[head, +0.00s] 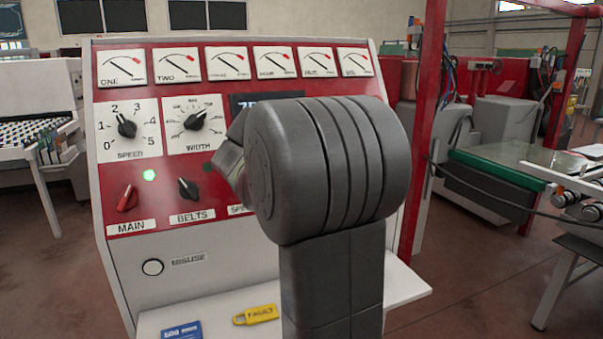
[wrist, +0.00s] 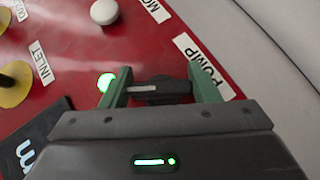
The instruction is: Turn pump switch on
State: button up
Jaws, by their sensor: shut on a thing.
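In the wrist view, the dark pump switch (wrist: 160,90) sits on the red panel beside the PUMP label (wrist: 210,75). My gripper (wrist: 160,86) has its two green fingers on either side of the switch and is shut on it. A green lamp (wrist: 106,82) glows brightly just left of the left finger. In the head view my grey arm covers the right part of the control panel (head: 130,259), so the pump switch and my gripper are hidden there.
The head view shows the red MAIN switch (head: 127,198), the BELTS switch (head: 188,188) and the SPEED dial (head: 126,125).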

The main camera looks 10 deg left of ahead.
jog(key=o, duration=1)
jog(key=shift+s, duration=0.1)
jog(key=b+v, duration=0.1)
jog(key=v, duration=1.2)
jog(key=shift+s+r, duration=0.25)
jog(key=p+x, duration=0.1)
jog(key=x, duration=1.2)
jog(key=shift+a, duration=0.1)
jog(key=shift+w+f, duration=0.3)
jog(key=shift+w, duration=0.05)
